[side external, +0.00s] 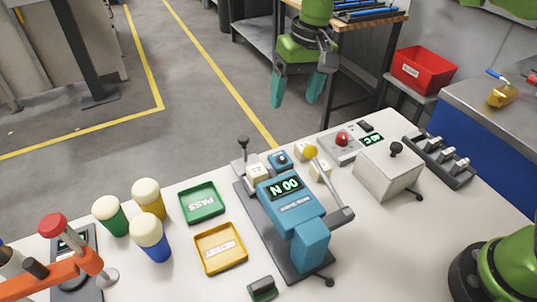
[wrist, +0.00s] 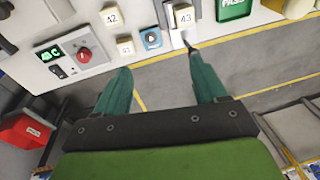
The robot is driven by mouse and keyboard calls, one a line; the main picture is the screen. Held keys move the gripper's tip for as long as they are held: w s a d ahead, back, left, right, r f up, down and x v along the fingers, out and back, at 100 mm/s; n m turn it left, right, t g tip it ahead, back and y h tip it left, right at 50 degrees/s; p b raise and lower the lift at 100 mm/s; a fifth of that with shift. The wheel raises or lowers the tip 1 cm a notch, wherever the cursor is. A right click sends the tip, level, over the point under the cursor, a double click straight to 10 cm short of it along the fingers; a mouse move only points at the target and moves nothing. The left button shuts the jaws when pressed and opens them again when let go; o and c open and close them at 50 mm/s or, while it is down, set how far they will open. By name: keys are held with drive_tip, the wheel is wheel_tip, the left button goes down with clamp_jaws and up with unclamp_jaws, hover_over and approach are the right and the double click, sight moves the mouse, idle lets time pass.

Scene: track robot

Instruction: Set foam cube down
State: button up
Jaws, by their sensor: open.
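My gripper (side external: 296,98) is open and empty, raised above the far edge of the white table. In the wrist view its two green fingers (wrist: 160,64) are wide apart with nothing between them. Several pale cream cubes are in view. One, marked 43 (wrist: 184,16), sits at the small grey stand with a black lever; it shows in the side view as a cube (side external: 257,172) by the blue tester (side external: 290,205). Cubes marked 42 (wrist: 111,17) and 41 (wrist: 125,46) rest on the table near a blue button (wrist: 151,38). My gripper is apart from all of them.
A green PASS tray (side external: 202,216) and a yellow tray (side external: 220,262) lie left of the tester. Cream-topped cups (side external: 110,208) stand farther left. The tester's yellow-knobbed lever (side external: 325,172) rises beside the cubes. A red-button box (side external: 340,156) and grey box (side external: 372,182) stand right.

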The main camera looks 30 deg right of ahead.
drive_tip(key=s+d+r+m+t+y, duration=0.1)
drive_tip(key=s+d+r+t, duration=0.15)
drive_tip(key=s+d, duration=0.3)
drive_tip(key=s+d+r+m+t, duration=0.1)
drive_tip(key=s+d+r, duration=0.2)
drive_tip(key=s+d, duration=0.3)
drive_tip(key=s+d+f+m+t, duration=0.1)
drive_tip(key=s+d+f+t, duration=0.1)
drive_tip(key=s+d, duration=0.4)
drive_tip(key=s+f, duration=0.1)
drive_tip(key=s, duration=0.1)
drive_tip(key=shift+s+f, duration=0.2)
drive_tip(key=shift+s, duration=0.2)
drive_tip(key=shift+t, duration=0.25)
